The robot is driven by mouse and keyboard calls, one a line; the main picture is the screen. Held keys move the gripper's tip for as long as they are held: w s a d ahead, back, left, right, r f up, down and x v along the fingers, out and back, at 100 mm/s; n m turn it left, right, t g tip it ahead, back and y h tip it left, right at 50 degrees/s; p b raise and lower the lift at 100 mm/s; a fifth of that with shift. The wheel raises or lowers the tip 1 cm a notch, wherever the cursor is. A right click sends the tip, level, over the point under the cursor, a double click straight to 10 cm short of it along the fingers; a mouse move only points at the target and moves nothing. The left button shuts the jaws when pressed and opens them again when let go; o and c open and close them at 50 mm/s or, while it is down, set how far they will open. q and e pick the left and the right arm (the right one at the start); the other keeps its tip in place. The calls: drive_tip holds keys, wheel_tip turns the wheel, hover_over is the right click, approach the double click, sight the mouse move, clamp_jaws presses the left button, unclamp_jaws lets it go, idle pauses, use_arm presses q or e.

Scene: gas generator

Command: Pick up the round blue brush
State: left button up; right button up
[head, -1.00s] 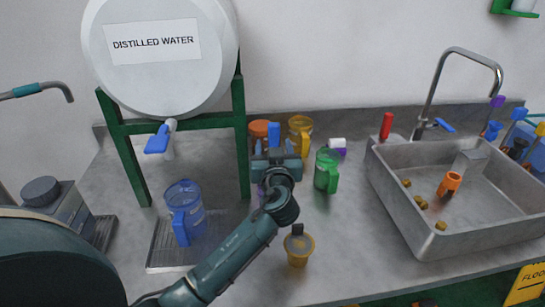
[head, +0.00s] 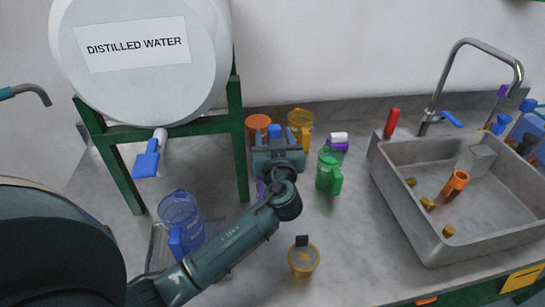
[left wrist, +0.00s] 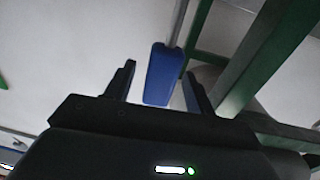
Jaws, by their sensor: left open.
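A blue handle (head: 274,131) shows just beyond my left gripper (head: 276,145) in the head view. In the left wrist view the blue handle (left wrist: 162,74), with a thin grey rod, lies in the gap between the two dark fingers of my left gripper (left wrist: 159,75). The gripper is open, and the fingers look apart from the handle. The round bristle end is not visible, so I cannot confirm that this is the round blue brush. My right gripper is not in view.
An orange container (head: 258,123), yellow jug (head: 300,128) and green jug (head: 329,170) surround my gripper. The green stand (head: 241,140) is close on its left. A blue jug (head: 181,218), yellow cup (head: 303,258) and sink (head: 440,222) stand farther off.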

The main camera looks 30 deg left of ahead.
use_arm(q)
drive_tip(key=shift+w+a, duration=0.15)
drive_tip(key=shift+w, duration=0.05)
drive_tip(key=c, duration=1.1)
